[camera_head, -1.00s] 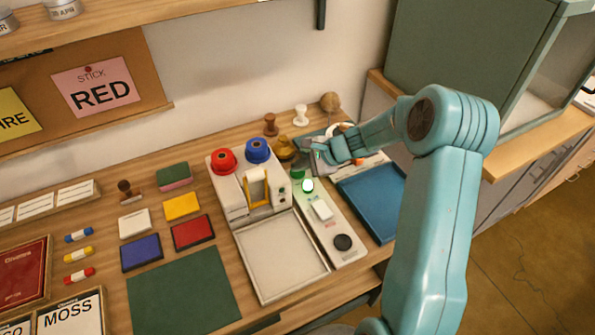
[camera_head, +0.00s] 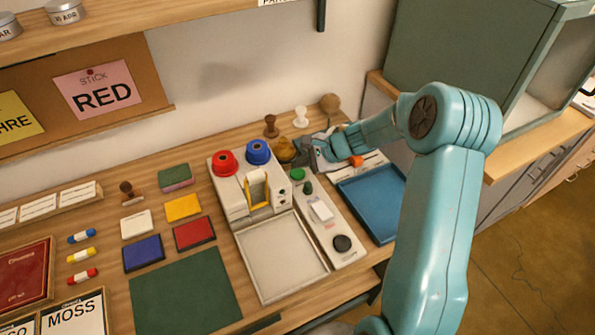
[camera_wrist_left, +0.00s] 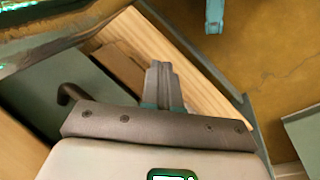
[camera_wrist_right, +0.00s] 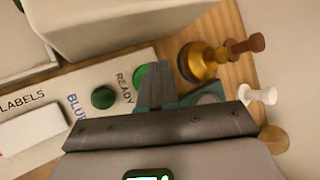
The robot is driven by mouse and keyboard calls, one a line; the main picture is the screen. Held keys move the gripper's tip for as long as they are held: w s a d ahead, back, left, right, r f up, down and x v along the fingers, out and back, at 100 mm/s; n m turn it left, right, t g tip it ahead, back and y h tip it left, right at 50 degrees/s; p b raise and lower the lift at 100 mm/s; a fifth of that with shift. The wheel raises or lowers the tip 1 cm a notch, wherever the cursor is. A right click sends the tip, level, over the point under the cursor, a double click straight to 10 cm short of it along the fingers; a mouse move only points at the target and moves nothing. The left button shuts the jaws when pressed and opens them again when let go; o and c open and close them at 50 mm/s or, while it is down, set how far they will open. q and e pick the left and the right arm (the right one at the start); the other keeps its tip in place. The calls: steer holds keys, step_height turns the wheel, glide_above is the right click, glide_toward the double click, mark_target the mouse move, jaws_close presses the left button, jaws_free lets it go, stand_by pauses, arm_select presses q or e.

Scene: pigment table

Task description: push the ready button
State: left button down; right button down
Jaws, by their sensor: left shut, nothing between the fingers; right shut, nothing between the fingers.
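The ready button is a round green button (camera_head: 298,174) at the far end of the pale control panel (camera_head: 328,230). In the right wrist view the green button (camera_wrist_right: 142,74) is beside the word READY, partly hidden by my fingers. A dark green dome (camera_head: 308,187) is just nearer on the panel and looks unlit. My right gripper (camera_head: 304,152) is shut and empty, near the far end of the panel; in the right wrist view its fingertips (camera_wrist_right: 157,69) overlap the button's edge. I cannot tell whether they touch. My left gripper (camera_wrist_left: 163,68) is shut and empty, seen only in its wrist view.
A white machine with red (camera_head: 224,163) and blue (camera_head: 258,151) knobs stands left of the panel. A blue tray (camera_head: 372,205) lies to the right. A brass stamp (camera_wrist_right: 200,62) and wooden and white stamps stand close behind my right gripper.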

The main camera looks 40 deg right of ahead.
mark_target(301, 174)
step_height(301, 174, up, 6)
steer(key=p, duration=0.4)
steer(key=shift+f, duration=0.1)
